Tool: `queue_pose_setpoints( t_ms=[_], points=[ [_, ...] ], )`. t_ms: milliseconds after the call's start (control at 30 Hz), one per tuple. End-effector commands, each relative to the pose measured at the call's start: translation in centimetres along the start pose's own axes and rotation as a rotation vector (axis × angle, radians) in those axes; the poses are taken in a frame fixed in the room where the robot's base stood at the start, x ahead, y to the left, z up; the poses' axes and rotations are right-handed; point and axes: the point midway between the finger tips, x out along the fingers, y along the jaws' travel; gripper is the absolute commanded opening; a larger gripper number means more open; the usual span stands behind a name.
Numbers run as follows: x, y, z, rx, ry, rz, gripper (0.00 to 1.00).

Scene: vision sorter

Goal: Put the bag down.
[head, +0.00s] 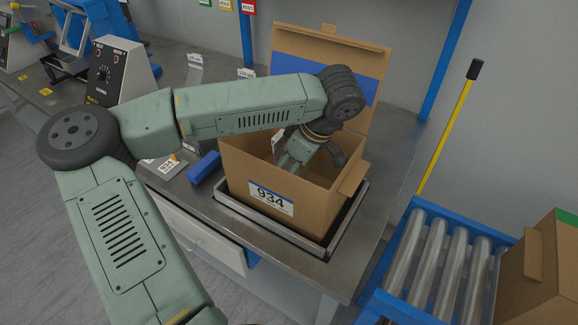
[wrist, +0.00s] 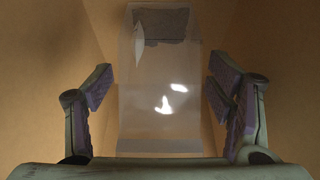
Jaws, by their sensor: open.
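A clear plastic bag (wrist: 150,105) with a grey patch at its far end lies inside the cardboard box, between my fingers in the wrist view. My gripper (wrist: 160,100) is open, with a gap between each finger and the bag. In the head view my gripper reaches down into the open box (head: 315,209) marked 934; its fingertips and the bag are hidden behind the box wall. I cannot tell whether the bag rests fully on the box floor.
The box stands in a metal-rimmed tray (head: 272,235) on the grey bench. A blue block (head: 204,168) lies left of it. A roller conveyor (head: 440,258) with another carton (head: 540,270) is at the right. The box's raised lid (head: 350,47) stands behind my arm.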

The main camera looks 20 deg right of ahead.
Motion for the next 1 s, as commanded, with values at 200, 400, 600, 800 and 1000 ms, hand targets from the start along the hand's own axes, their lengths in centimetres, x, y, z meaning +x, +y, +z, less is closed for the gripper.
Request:
queue_pose_setpoints(
  t_ms=[200,400,600,800,1000],
  points=[
    [-5.2,0.1,-0.2,0.002,0.005,0.004,0.75],
    [-9.1,0.1,-0.2,0.001,0.003,0.003,0.75],
    [-11.0,0.0,-0.1,0.001,0.001,0.001,0.75],
    [-11.3,0.0,0.0,0.000,0.000,0.000,0.75],
    [-11.3,0.0,0.0,0.000,0.001,0.001,0.75]
  ],
)
